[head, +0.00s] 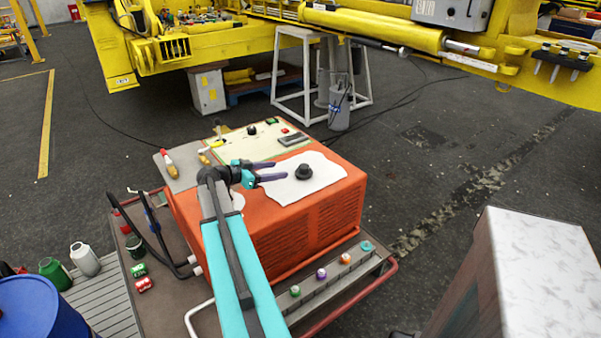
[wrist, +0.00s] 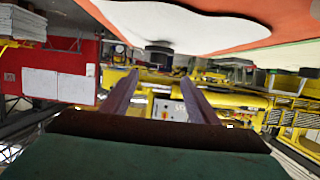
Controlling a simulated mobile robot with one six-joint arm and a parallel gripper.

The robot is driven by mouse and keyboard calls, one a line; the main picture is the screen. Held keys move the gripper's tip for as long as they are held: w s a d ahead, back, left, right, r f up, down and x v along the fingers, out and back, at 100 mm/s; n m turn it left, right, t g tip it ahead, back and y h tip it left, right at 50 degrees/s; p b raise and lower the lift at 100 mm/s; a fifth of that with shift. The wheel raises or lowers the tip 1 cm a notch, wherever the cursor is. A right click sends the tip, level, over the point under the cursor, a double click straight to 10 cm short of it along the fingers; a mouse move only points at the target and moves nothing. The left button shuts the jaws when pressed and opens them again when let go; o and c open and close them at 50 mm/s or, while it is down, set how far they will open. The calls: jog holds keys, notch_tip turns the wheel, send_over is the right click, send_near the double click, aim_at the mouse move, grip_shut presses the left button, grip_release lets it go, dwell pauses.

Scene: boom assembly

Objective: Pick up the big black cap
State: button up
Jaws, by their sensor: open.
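The big black cap (head: 304,171) sits on a white patch (head: 322,178) on top of the orange box (head: 300,225). My gripper (head: 273,171) is open and empty. In the head view it is just left of the cap, its fingers pointing right toward it. In the wrist view the picture is upside down. There the cap (wrist: 159,54) shows ahead, beyond and between the two purple fingers (wrist: 160,95), apart from them. The white patch shows above it.
On the box's far part are a control panel (head: 258,140) and tools with yellow and red handles (head: 167,162). Several small coloured caps (head: 321,273) line the front ledge. A white-topped block (head: 545,260) stands right. Yellow boom machinery (head: 375,28) is behind.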

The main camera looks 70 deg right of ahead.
aim_at(300, 168)
jog(key=p+x, duration=0.2)
jog(key=x, duration=0.6)
jog(key=shift+s+d+f, duration=0.1)
jog(key=shift+s+d, duration=0.05)
jog(key=shift+d, duration=0.1)
dwell(0.4)
jog(key=shift+p+x, duration=1.2)
jog(key=shift+x, duration=1.45)
jog(key=shift+s+a, duration=0.1)
jog(key=shift+s, duration=0.05)
jog(key=c, duration=1.2)
